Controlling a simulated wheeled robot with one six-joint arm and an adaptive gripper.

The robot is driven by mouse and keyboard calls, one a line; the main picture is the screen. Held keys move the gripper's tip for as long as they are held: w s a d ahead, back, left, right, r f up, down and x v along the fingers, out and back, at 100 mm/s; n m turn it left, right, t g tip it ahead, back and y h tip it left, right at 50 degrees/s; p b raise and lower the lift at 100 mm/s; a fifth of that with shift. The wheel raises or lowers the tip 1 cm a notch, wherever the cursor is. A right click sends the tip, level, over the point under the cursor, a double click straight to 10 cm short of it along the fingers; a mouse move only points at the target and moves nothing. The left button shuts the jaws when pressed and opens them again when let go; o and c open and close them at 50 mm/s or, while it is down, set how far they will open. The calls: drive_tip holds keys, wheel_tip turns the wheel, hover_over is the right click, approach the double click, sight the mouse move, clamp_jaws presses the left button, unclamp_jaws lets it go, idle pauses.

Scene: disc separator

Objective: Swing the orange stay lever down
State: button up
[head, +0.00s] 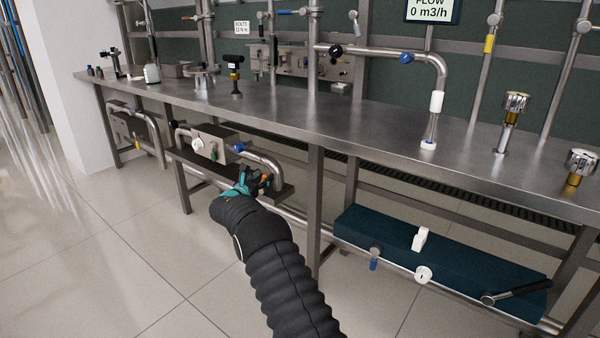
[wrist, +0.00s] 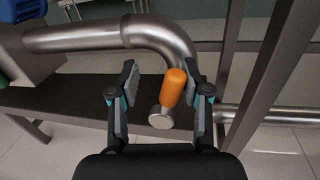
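The orange stay lever (wrist: 173,88) is a short orange handle with a round metal end, below the bend of a steel pipe in the wrist view. It leans slightly, with its orange end up. My gripper (wrist: 160,88) is open, with one finger on each side of the lever. The right finger is close to the orange handle; I cannot tell if it touches. The left finger is clearly apart from it. In the head view my gripper (head: 252,182) is at the low shelf under the bench, and a bit of orange (head: 266,180) shows beside it.
The steel pipe (wrist: 100,35) runs just beyond the fingers. A steel post (wrist: 231,60) stands close to the right. The long metal bench (head: 330,125) lies above my gripper in the head view. A dark blue block (head: 430,260) sits low at the right. The floor at left is clear.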

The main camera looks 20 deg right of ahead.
drive_tip(key=shift+w+a+r+n+p, duration=0.2)
drive_tip(key=shift+r+n+p, duration=0.15)
drive_tip(key=shift+p, duration=0.6)
drive_tip(key=b+v, duration=0.2)
drive_tip(key=v, duration=1.2)
drive_tip(key=s+d+r+m+g, duration=0.2)
drive_tip(key=s+d+r+m, duration=0.2)
drive_tip(key=s, duration=0.3)
drive_tip(key=s+d+r+m+g+y, duration=0.1)
drive_tip(key=s+d+r+m+g, duration=0.2)
drive_tip(key=s+d, duration=0.3)
drive_tip(key=s+d+r+m+g+y, duration=0.1)
drive_tip(key=s+d+r+m+g, duration=0.2)
drive_tip(key=s, duration=0.4)
drive_tip(key=shift+s+d+r+m+p, duration=0.4)
drive_tip(key=shift+d+r+m, duration=0.5)
drive_tip(key=shift+r+m, duration=0.3)
